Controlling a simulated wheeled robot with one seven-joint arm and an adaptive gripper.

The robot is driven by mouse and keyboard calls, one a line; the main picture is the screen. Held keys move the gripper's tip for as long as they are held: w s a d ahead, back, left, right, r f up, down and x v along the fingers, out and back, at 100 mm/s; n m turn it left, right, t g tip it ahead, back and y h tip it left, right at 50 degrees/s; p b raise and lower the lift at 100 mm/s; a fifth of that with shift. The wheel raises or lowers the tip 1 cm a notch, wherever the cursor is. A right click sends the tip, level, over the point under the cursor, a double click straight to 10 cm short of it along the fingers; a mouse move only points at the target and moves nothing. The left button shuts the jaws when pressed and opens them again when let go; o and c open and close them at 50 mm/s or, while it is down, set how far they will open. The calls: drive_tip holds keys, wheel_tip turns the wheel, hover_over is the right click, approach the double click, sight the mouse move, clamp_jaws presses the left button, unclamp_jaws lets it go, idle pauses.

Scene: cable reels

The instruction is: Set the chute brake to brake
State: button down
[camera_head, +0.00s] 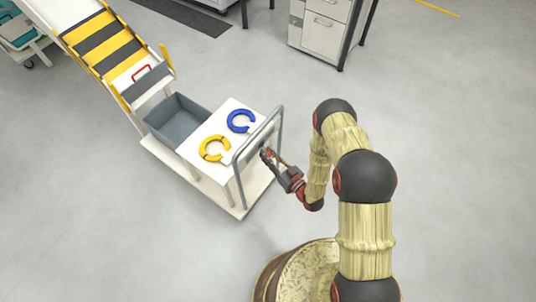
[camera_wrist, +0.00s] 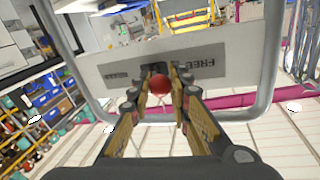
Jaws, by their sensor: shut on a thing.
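The chute brake's red ball knob (camera_wrist: 159,85) sits between my fingertips in the wrist view. Behind it is a grey panel (camera_wrist: 245,52) with a dark label strip; the word on the right reads FREE, and the smaller word on the left is too blurred to read surely. The knob is near the dark slot at the middle of the strip. My gripper (camera_head: 267,154) is shut on the knob at the cart's handle end; it also fills the lower wrist view (camera_wrist: 160,92). The lever's stem is mostly hidden behind the knob and fingers.
A grey tubular handle (camera_head: 279,118) frames the panel, close around my gripper. The white cart (camera_head: 190,152) carries a yellow ring (camera_head: 214,149), a blue ring (camera_head: 240,121) and a grey bin (camera_head: 178,118). A striped chute (camera_head: 103,45) rises behind.

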drive_tip(key=shift+w+d+y, duration=0.1)
drive_tip(key=shift+d+y, duration=0.05)
drive_tip(key=shift+y, duration=0.15)
drive_tip(key=shift+w+d+n+g+y+b, duration=0.15)
drive_tip(key=shift+d+n+g+y+b, duration=0.1)
drive_tip(key=shift+n+g+y+b, duration=0.35)
drive_tip(key=shift+w+d+n+g+y+b, duration=0.45)
drive_tip(key=shift+n+g+y+b, duration=0.65)
drive_tip(key=shift+g, duration=1)
drive_tip(key=shift+w+d+n+g+y+b, duration=0.2)
drive_tip(key=shift+w+n+g+y+b, duration=0.45)
drive_tip(key=shift+n+g+b, duration=1)
drive_tip(key=shift+w+d+n+g+y+b, duration=0.4)
drive_tip(key=shift+n+g+y+b, duration=0.4)
drive_tip(key=shift+n+g, duration=1.3)
drive_tip(key=shift+w+m+g, duration=0.1)
drive_tip(key=shift+m+g, duration=0.25)
drive_tip(key=shift+g, duration=0.1)
drive_tip(key=c, duration=1.7)
unclamp_jaws()
drive_tip(key=shift+o, duration=0.3)
